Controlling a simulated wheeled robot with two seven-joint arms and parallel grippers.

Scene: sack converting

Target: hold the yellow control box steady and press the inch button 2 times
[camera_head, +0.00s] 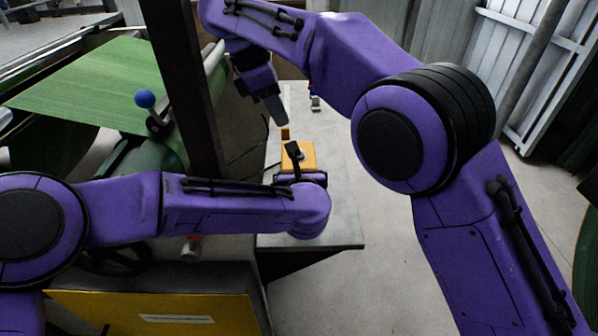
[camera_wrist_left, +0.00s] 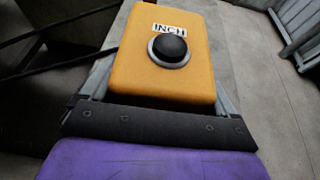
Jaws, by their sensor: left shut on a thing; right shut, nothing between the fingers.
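The yellow control box (camera_head: 307,151) stands on the grey bench top, beyond my left wrist. In the left wrist view the box (camera_wrist_left: 130,70) shows its face with an INCH label and the round black inch button (camera_wrist_left: 170,46) in a grey ring. My left gripper (camera_head: 293,163) is shut on the box, with a finger along each side in the left wrist view (camera_wrist_left: 160,98). My right gripper (camera_head: 272,115) is shut and empty, pointing down, apart from the box and beyond it to the left. Nothing covers the button in the left wrist view.
The bench (camera_head: 340,215) has bare room to the right of the box. A dark upright post (camera_head: 190,90) stands left of it. A blue-knobbed lever (camera_head: 145,98) and a green sheet (camera_head: 85,85) lie farther left. A small object (camera_head: 315,102) stands at the bench's far end.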

